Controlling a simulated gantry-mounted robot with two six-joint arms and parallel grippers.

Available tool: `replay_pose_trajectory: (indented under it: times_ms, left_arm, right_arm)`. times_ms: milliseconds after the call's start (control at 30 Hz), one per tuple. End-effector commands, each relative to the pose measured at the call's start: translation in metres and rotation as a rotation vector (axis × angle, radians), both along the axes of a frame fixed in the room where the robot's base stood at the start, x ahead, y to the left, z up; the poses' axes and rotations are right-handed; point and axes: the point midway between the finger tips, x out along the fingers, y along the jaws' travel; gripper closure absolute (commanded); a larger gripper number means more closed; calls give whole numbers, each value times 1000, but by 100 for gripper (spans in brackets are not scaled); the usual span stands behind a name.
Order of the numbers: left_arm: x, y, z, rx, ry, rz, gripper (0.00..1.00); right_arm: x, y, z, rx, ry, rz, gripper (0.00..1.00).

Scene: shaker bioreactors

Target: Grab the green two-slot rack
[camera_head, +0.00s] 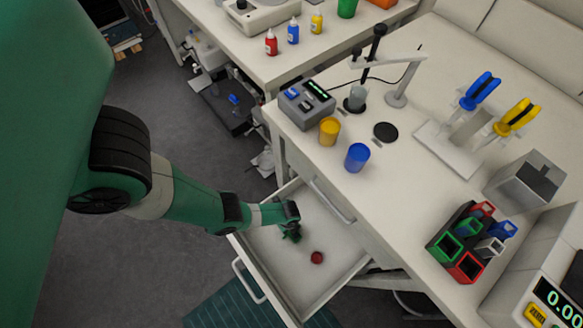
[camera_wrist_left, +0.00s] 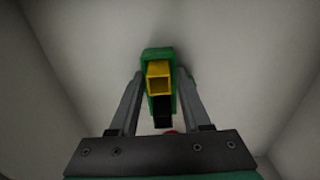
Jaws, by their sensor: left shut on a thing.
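The green two-slot rack (camera_wrist_left: 158,54) is between my left gripper's fingers in the left wrist view. One slot holds a yellow square-mouthed piece (camera_wrist_left: 159,84). The other slot (camera_wrist_left: 162,110) looks dark and empty. My left gripper (camera_wrist_left: 160,82) is shut on the rack from both sides. In the head view my left gripper (camera_head: 291,229) reaches down into the open drawer (camera_head: 270,262), and green shows at its tip, with most of the rack hidden. I cannot tell whether the rack touches the drawer floor. My right gripper is in neither view.
A small red round thing (camera_head: 317,257) lies in the drawer beside the gripper. The drawer walls surround the gripper. On the bench above are a yellow cup (camera_head: 329,131), a blue cup (camera_head: 357,157) and a multi-coloured rack (camera_head: 466,246) with several slots.

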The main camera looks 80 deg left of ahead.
Motion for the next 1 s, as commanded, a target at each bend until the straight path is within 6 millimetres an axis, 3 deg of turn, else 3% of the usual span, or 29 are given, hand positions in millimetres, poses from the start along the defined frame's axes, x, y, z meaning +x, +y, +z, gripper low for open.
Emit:
replay_pose_trajectory:
  times_ms: [300, 367, 700, 833, 1000]
  left_arm:
    - [0, 0, 5, 0, 0, 0, 100]
    - [0, 0, 12, -1, 1, 0, 100]
    - [0, 0, 88, 1, -1, 0, 100]
    - [0, 0, 100, 0, 0, 0, 100]
    - [0, 0, 101, 0, 0, 0, 100]
  right_arm:
    - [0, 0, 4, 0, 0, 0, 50]
    - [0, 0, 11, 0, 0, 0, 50]
    - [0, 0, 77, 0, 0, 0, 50]
    - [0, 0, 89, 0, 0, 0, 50]
    - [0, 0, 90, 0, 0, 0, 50]
